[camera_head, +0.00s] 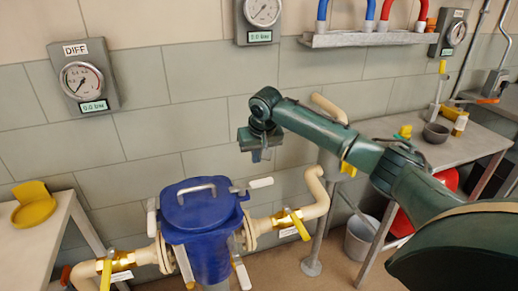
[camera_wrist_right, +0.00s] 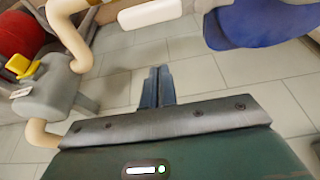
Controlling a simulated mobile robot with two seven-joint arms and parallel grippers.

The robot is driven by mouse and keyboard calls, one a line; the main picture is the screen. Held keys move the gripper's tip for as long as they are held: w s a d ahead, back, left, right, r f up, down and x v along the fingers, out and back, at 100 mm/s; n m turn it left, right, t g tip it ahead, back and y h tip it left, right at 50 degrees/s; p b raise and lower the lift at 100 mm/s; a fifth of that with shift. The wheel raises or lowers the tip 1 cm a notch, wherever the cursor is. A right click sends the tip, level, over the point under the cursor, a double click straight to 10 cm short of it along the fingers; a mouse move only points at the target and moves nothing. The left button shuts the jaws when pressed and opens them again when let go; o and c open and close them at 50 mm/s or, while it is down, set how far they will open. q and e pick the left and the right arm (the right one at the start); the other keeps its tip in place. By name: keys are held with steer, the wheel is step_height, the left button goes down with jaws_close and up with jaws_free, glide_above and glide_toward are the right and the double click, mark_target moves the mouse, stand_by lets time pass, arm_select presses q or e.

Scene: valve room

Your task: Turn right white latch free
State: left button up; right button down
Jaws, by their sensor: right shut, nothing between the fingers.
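A blue lidded vessel (camera_head: 200,215) with a grey handle on top stands at lower centre in the head view. A white latch (camera_head: 260,183) sticks out to the right from its lid rim. Other white latches show at its left (camera_head: 151,217) and front (camera_head: 242,273). My right gripper (camera_head: 258,155) is above the right latch, apart from it, pointing down. In the wrist view its fingers (camera_wrist_right: 158,80) are shut and empty. A white latch (camera_wrist_right: 150,13) lies beyond the fingertips, beside the blue lid (camera_wrist_right: 262,22). My left gripper is out of view.
Pipes with yellow-handled valves (camera_head: 290,220) join the vessel on both sides. A table with a yellow dish (camera_head: 34,208) is at left. A grey bench (camera_head: 450,150), bucket (camera_head: 360,238) and red object (camera_head: 447,180) are at right. Gauges (camera_head: 83,79) hang on the tiled wall.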

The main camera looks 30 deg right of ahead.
mark_target(252, 187)
arm_select(q)
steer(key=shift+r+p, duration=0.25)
steer(key=shift+p, duration=0.15)
arm_select(e)
steer(key=shift+s+a+f, duration=0.15)
steer(key=shift+s+f, duration=0.5)
steer(key=shift+f, duration=0.35)
steer(key=shift+s+a+f, duration=0.15)
steer(key=shift+s+f, duration=0.5)
steer(key=shift+f, duration=0.35)
